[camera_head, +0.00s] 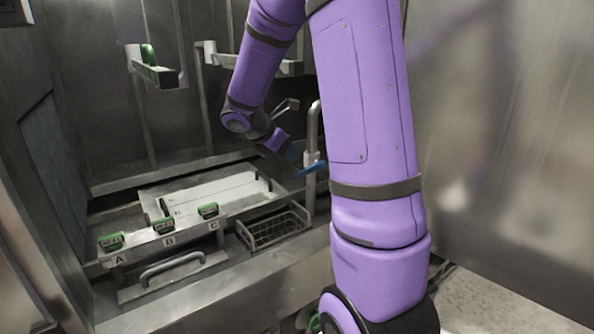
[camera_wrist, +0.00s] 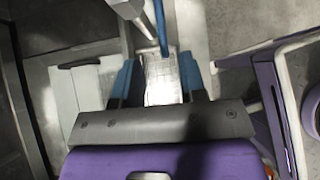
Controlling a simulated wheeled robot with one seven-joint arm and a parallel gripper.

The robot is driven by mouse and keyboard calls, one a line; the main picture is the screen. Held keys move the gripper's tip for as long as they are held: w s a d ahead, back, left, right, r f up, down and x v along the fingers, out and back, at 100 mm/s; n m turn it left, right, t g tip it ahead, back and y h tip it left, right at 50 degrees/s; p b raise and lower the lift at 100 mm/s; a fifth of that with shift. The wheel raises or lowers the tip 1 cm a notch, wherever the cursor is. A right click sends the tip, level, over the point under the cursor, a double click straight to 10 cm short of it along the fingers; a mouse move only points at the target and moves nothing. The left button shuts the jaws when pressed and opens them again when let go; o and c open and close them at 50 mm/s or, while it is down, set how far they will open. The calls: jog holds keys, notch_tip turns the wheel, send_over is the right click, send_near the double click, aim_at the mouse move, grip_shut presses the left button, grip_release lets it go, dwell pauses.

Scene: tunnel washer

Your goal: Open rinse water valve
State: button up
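A blue valve handle (camera_head: 311,169) sits at a vertical grey pipe (camera_head: 312,125) beside the basin. In the wrist view the handle (camera_wrist: 160,28) is a thin blue bar at the top middle, next to a pale pipe (camera_wrist: 128,8). My gripper (camera_head: 292,154) is close to the left of the handle in the head view. In the wrist view its two blue fingers (camera_wrist: 158,75) stand apart, with nothing clearly gripped. The handle's end lines up with the gap between them; I cannot tell whether it touches a finger. My arm hides part of the area to the right.
A tray with green-topped parts marked A, B and C (camera_head: 165,240) lies at the lower left. A wire basket (camera_head: 273,230) is below the handle. Wall rails with green parts (camera_head: 155,72) are at the upper left. A metal wall (camera_head: 500,130) bounds the right.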

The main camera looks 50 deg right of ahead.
aim_at(308, 167)
jog(key=x, duration=1)
grip_shut()
